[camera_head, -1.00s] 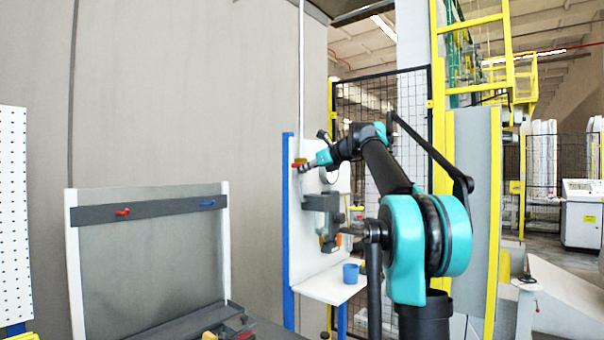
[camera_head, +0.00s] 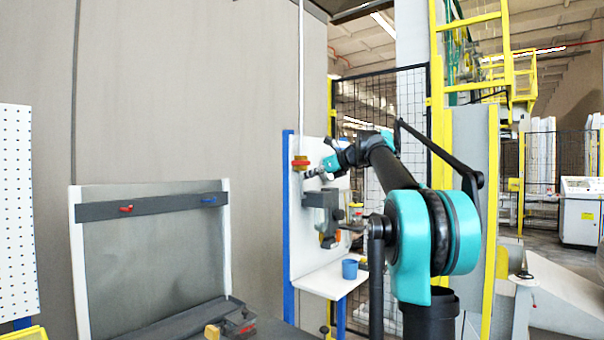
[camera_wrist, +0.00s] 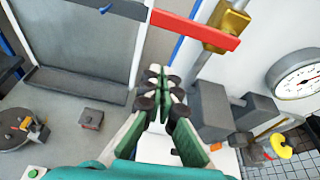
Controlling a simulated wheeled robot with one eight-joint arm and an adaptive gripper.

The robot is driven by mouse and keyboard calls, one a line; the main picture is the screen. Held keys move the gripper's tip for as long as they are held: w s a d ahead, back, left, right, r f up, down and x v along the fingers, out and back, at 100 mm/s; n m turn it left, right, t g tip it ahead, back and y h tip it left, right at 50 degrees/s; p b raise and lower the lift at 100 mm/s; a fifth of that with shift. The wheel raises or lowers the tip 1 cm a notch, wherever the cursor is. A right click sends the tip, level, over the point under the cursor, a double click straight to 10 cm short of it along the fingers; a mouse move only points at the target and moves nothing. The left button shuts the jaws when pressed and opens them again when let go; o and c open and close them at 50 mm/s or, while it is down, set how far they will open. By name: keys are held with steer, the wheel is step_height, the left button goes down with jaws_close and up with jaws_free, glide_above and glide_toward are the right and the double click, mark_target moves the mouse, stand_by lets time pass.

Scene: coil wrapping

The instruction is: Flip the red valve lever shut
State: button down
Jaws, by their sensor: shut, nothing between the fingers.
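The red valve lever (camera_head: 300,162) sits on a brass valve body (camera_head: 301,168) on the white vertical pipe, near the top of the white panel. In the wrist view the red lever (camera_wrist: 190,22) is a long flat bar lying across the pipe line, with the brass body (camera_wrist: 228,28) at its right part. My gripper (camera_head: 308,175) is just below and right of the valve in the head view. In the wrist view its fingers (camera_wrist: 165,82) are together, empty, and appear apart from the lever.
A round gauge (camera_wrist: 298,75) is right of the valve. Grey blocks (camera_wrist: 225,108) stick out from the panel beside my fingers. A blue cup (camera_head: 350,270) stands on the shelf below. A grey rack (camera_head: 150,250) with small red and blue hooks stands left.

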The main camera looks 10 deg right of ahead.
steer(key=v, duration=0.7)
steer(key=shift+w+f, duration=0.15)
steer(key=s+a+f+n+g+h, duration=0.1)
steer(key=s+f+n, duration=0.4)
steer(key=f, duration=0.7)
steer(key=s+a+f+n+g+h, duration=0.2)
steer(key=s+f+n, duration=0.25)
steer(key=f, duration=0.65)
steer(key=s+a+f+n+g+h, duration=0.1)
steer(key=s+f+n, duration=0.4)
steer(key=f, duration=0.7)
steer(key=s+d+f+n+g+h, duration=0.1)
steer(key=s+f+n, duration=0.5)
steer(key=s+f, duration=0.6)
steer(key=s+d+f+n+g+h, duration=0.1)
steer(key=s+d+f+n+h, duration=0.3)
steer(key=s+f, duration=0.9)
steer(key=shift+f+n+h, duration=0.3)
steer(key=shift+f+n, duration=0.6)
steer(key=shift+n, duration=0.05)
